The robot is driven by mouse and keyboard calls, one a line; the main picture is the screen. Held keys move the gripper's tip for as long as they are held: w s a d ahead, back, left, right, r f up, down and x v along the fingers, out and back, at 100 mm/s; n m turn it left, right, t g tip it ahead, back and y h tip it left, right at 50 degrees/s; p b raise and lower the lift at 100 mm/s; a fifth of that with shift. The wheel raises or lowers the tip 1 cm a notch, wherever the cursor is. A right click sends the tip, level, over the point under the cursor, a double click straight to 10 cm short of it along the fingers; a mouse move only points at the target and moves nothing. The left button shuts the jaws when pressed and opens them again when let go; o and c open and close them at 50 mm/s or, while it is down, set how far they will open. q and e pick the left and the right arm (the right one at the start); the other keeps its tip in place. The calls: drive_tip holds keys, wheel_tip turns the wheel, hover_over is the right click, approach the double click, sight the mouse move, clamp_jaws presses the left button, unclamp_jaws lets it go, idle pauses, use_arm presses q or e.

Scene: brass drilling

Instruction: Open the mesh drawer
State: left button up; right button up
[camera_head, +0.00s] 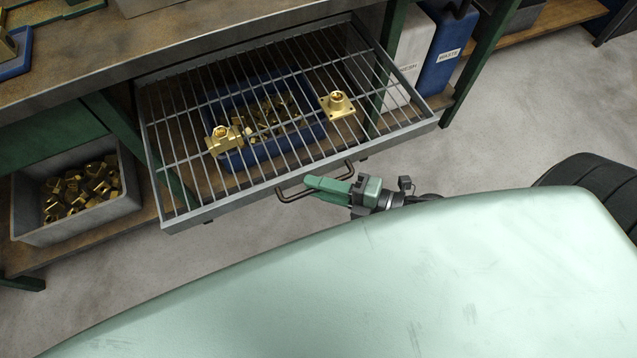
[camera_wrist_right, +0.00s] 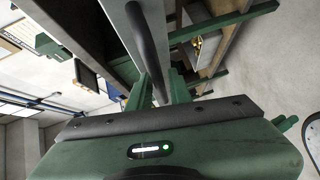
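The mesh drawer (camera_head: 190,207), a grey frame with a wire-grid bottom, is pulled well out from under the workbench. Two brass fittings lie on its grid: one at the left (camera_head: 222,139) and a flanged one at the right (camera_head: 338,104). Its dark bar handle (camera_head: 290,197) is on the front edge. My right gripper (camera_head: 322,186) is at the middle of the handle. In the right wrist view the handle bar (camera_wrist_right: 148,40) runs between the green fingers (camera_wrist_right: 160,92), which look closed on it. My left gripper is out of view.
A blue bin (camera_head: 228,163) of brass parts shows beneath the grid. A grey bin (camera_head: 85,222) of brass pieces sits on the lower shelf at left. A blue waste container (camera_head: 447,60) stands right of the drawer. Concrete floor (camera_head: 510,130) is clear at right.

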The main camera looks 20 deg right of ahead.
drive_tip(key=v, duration=0.8)
drive_tip(key=shift+a, duration=0.1)
